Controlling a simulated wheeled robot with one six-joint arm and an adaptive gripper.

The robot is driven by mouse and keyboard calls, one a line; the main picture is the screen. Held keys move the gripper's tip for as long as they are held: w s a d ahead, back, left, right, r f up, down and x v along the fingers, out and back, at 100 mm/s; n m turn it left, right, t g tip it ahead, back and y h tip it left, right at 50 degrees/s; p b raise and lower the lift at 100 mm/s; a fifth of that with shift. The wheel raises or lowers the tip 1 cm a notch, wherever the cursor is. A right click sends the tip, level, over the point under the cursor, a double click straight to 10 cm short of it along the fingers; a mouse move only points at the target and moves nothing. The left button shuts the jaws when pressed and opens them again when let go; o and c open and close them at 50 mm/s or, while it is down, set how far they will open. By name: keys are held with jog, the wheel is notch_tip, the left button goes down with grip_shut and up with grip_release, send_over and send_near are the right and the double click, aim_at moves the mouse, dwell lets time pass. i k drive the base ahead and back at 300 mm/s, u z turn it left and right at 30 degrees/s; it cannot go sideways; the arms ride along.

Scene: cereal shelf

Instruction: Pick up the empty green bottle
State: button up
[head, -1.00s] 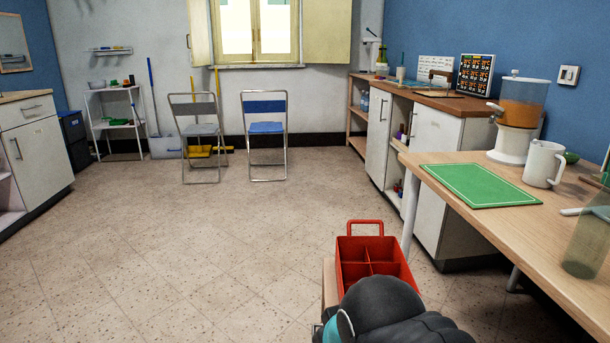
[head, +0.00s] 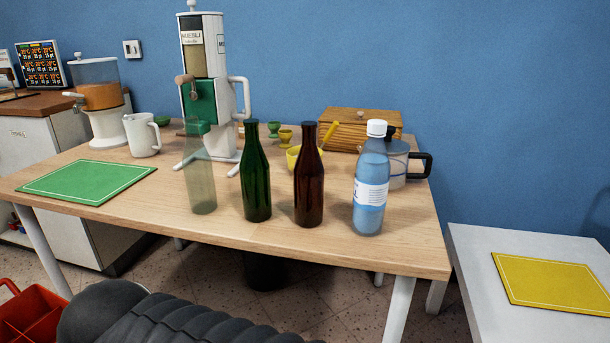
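Two green bottles stand upright on the wooden table in the head view. One is a pale, see-through green bottle (head: 199,175) with no visible contents. Right of it is a dark green bottle (head: 257,175); I cannot tell whether it holds anything. The two stand apart, both near the table's front edge. Part of my arm shows dark at the bottom left, well below and in front of the table. My gripper is not in view.
A brown bottle (head: 308,178) and a water bottle (head: 371,185) stand to the right on the wooden table (head: 270,232). A muesli dispenser (head: 208,95) stands behind the pale bottle. A green mat (head: 87,183) lies left. A red crate (head: 35,318) is at lower left.

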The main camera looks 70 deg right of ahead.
aim_at(254, 173)
jog(key=z, duration=0.85)
jog(key=k, duration=0.8)
jog(key=z, duration=0.6)
